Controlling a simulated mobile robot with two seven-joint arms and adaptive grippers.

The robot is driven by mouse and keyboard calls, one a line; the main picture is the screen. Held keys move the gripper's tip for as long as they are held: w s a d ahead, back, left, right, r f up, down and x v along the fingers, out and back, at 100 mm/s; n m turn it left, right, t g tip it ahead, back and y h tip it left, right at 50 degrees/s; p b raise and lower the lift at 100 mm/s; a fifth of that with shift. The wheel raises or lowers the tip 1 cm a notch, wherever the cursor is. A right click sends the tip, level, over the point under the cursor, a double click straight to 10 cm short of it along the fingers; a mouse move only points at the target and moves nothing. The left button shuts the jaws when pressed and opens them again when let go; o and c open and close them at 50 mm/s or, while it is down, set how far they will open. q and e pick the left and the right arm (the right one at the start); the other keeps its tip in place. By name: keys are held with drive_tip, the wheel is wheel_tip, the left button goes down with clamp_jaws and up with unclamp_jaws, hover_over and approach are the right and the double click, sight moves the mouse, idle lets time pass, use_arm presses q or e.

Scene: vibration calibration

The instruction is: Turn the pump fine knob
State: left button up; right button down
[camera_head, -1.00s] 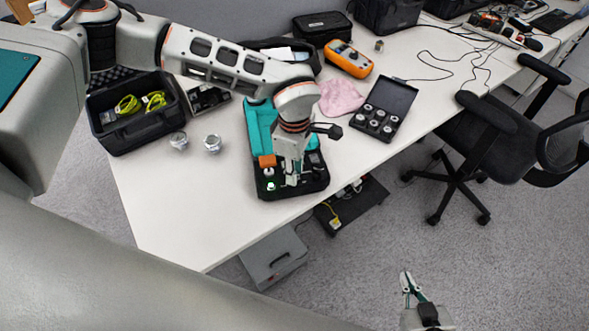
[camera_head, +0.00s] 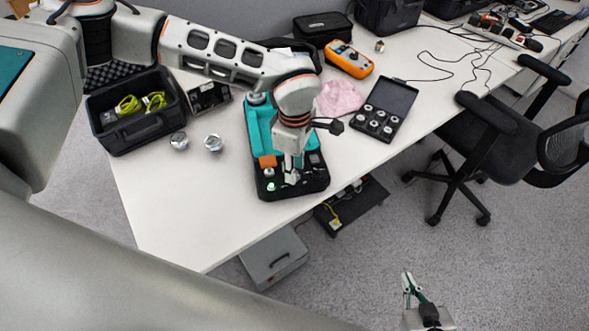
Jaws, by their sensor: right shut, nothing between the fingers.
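The pump (camera_head: 258,125) is a teal body on a black base, standing near the front edge of the white table. Its black panel carries small knobs and fittings, among them a white and green one (camera_head: 270,187) at the front left. Which of them is the fine knob I cannot tell. My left gripper (camera_head: 291,179) points down over the panel, its fingertips at or just above a small fitting. The fingers are too small and overlapped to show whether they are open or touching. My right gripper (camera_head: 407,278) is low over the floor at the bottom right, shut and empty.
Left of the pump are an open black case (camera_head: 150,132) with yellow-green cables and two metal fittings (camera_head: 213,143). To its right are a pink cloth (camera_head: 340,97), a box of weights (camera_head: 366,127) and an orange meter (camera_head: 348,60). The table's left front is clear.

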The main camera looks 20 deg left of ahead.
use_arm(q)
wheel_tip(320, 180, up, 10)
drive_tip(key=shift+r, duration=0.2)
idle(0.6)
